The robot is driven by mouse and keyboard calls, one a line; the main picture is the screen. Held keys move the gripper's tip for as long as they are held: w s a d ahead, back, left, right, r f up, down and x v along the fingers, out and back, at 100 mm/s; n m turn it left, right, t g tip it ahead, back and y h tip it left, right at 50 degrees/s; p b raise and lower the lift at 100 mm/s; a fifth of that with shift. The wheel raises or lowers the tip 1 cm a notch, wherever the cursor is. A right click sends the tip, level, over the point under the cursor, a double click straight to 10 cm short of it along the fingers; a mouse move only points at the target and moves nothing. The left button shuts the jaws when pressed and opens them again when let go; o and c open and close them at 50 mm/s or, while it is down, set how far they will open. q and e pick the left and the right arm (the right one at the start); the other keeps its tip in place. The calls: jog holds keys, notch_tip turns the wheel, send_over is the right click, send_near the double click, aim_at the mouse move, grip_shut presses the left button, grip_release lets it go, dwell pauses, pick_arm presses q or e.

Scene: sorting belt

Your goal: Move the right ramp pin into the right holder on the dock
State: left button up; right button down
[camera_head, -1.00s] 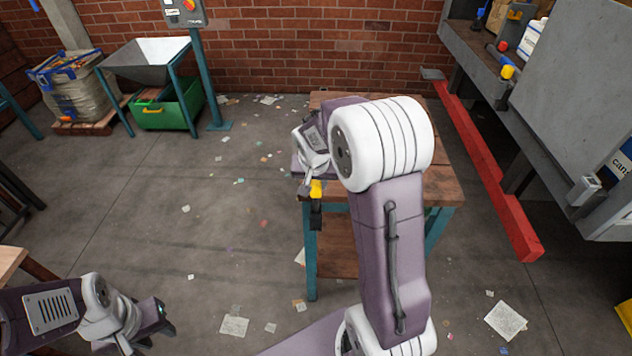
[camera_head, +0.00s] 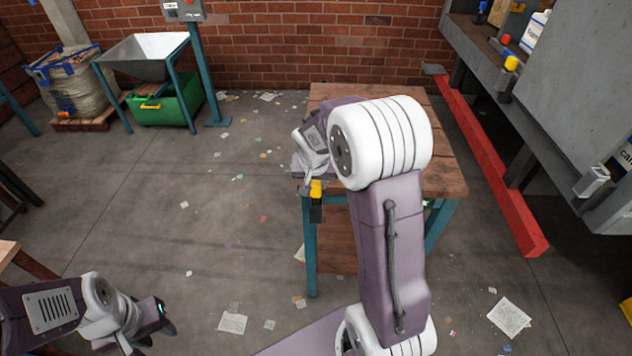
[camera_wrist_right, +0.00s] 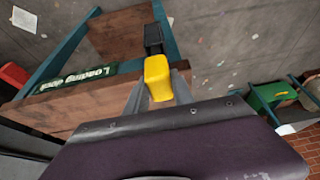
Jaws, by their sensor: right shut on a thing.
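My right gripper (camera_head: 312,182) is shut on a pin with a yellow head (camera_wrist_right: 157,76) and a black end (camera_wrist_right: 153,38). In the head view the pin (camera_head: 316,190) hangs upright beside the left edge of the wooden table. This table (camera_head: 445,180) carries a green "Loading dock" sign (camera_wrist_right: 75,77) in the right wrist view. My right arm hides much of its top, and I see no holder on it. Another yellow-headed pin (camera_head: 511,63) stands at the grey structure on the right. My left gripper (camera_head: 165,317) is low at left, its jaw gap unclear.
The grey structure (camera_head: 560,90) fills the right side, with an empty-looking grey bracket (camera_head: 592,181) on its edge. A hopper (camera_head: 148,55) and green bin (camera_head: 165,105) stand back left. The floor between is open, with scattered paper.

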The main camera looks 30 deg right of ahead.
jog(key=shift+f+b, duration=0.95)
jog(key=shift+f, duration=0.15)
jog(key=c, duration=1)
grip_release()
jog(key=shift+r, duration=0.15)
jog(key=p+v, duration=0.1)
jog(key=v, duration=0.8)
jog(key=shift+s, duration=0.1)
